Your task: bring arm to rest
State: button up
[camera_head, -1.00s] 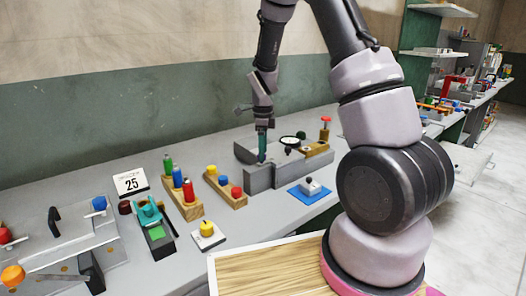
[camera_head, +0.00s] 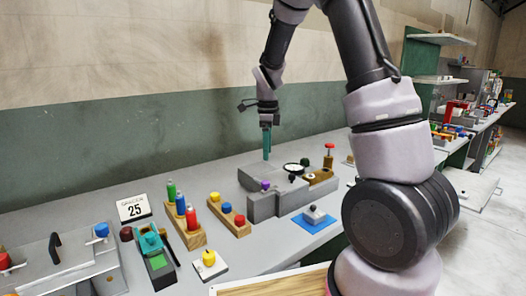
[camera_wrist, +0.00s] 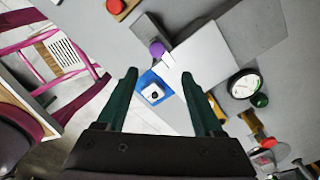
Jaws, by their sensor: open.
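My gripper (camera_head: 267,145) hangs pointing down above the grey press fixture (camera_head: 262,207) on the bench, clear of it. In the wrist view my gripper (camera_wrist: 165,95) has its two green fingers wide apart with nothing between them in its grasp. A purple knob (camera_head: 265,184) sits on the fixture and also shows in the wrist view (camera_wrist: 157,48). A round dial gauge (camera_head: 293,167) is on the fixture's top; the wrist view shows its white face (camera_wrist: 244,84).
A blue pad with a grey-white knob block (camera_head: 314,214) lies in front of the fixture. Bottles in a wooden rack (camera_head: 190,229), a second wooden block with knobs (camera_head: 229,219), a yellow button (camera_head: 209,258) and a "25" card (camera_head: 133,208) stand to the left. Air above the bench is free.

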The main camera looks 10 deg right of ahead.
jog(key=s+d+r+n+t+y, duration=0.25)
jog(key=s+r+n, duration=0.65)
jog(key=r, duration=0.5)
jog(key=s+r+n+t, duration=0.2)
jog(key=s+r+n, duration=0.1)
jog(key=s, duration=0.4)
jog(key=s+r+n+t, duration=0.2)
jog(key=s+r+n, duration=0.1)
jog(key=s+n, duration=0.3)
jog(key=shift+s+d+r+t, duration=0.15)
jog(key=shift+s+d+t, duration=0.2)
jog(key=shift+s, duration=0.8)
jog(key=shift+h, duration=0.25)
